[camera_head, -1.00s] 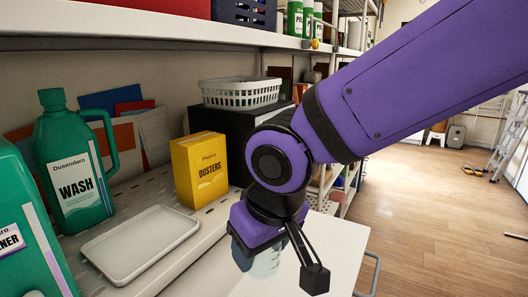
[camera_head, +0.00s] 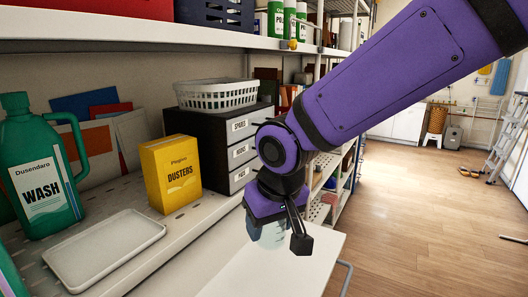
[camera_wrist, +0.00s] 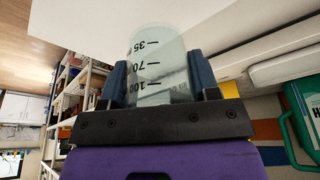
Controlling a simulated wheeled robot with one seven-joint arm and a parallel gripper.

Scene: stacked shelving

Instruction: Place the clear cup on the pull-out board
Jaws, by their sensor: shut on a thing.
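The clear cup (camera_wrist: 158,65) is a see-through measuring cup with dark marks such as 35 and 70. In the wrist view my gripper (camera_wrist: 160,80) is shut on it, with a blue finger on each side. In the head view the cup (camera_head: 272,235) hangs below my gripper (camera_head: 268,222), partly hidden by it. The pull-out board (camera_head: 230,275) is a plain white surface in front of the shelf. The cup appears over the board; I cannot tell whether they touch.
On the shelf beside the board are a white tray (camera_head: 105,248), a yellow dusters box (camera_head: 170,175), a green wash jug (camera_head: 40,180) and a drawer unit (camera_head: 235,150) with a white basket (camera_head: 215,94) on top. The visible board is otherwise bare.

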